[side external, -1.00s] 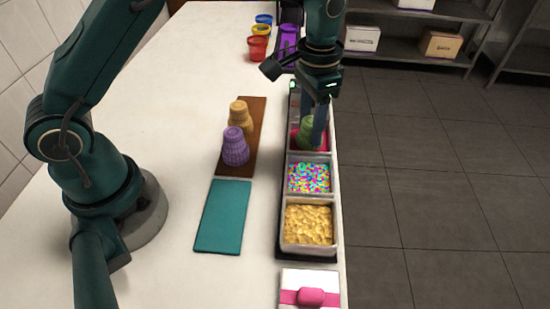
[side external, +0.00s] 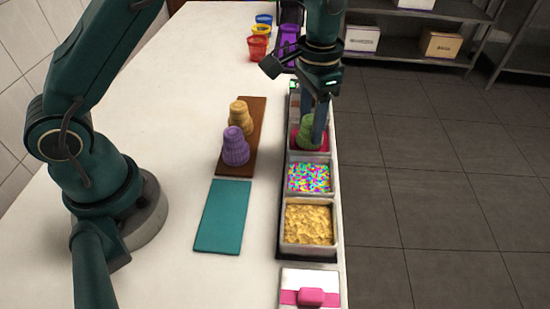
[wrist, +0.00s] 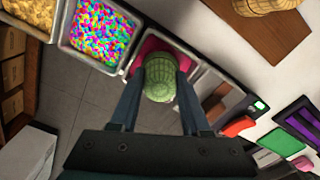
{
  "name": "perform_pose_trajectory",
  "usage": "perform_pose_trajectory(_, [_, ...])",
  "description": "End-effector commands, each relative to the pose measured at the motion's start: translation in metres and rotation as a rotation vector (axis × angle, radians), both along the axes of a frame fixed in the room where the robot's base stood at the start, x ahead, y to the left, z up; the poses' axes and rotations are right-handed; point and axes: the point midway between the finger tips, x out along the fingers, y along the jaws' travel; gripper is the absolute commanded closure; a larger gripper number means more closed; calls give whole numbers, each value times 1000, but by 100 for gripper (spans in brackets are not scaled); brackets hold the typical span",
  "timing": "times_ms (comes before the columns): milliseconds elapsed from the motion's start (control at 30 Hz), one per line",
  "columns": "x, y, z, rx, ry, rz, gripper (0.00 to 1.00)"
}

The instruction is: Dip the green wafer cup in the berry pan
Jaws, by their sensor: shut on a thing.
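The green wafer cup (side external: 307,134) is at the berry pan (side external: 294,139), a metal tray with a pink-red filling. In the wrist view the ridged cup (wrist: 159,80) sits between the two fingertips, with the berry filling (wrist: 149,45) showing behind it. My gripper (side external: 316,128) is shut on the cup from both sides. The fingers hide part of the cup and pan in the side view. I cannot tell whether the cup's lower end touches the filling.
Pans of colored sprinkles (side external: 309,178) and yellow crumbs (side external: 309,224) stand in the same row. A purple wafer cup (side external: 236,148) and a tan one (side external: 241,116) stand on a brown board (side external: 246,160). A teal mat (side external: 222,216) lies empty. The table's right edge is close beside the row.

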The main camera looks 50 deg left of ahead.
Motion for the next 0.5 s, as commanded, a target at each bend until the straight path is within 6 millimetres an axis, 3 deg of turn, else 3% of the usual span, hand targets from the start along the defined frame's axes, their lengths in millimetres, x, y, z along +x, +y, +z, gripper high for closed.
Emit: perform_pose_trajectory(500, [0,0,21,-1,-2,0,84])
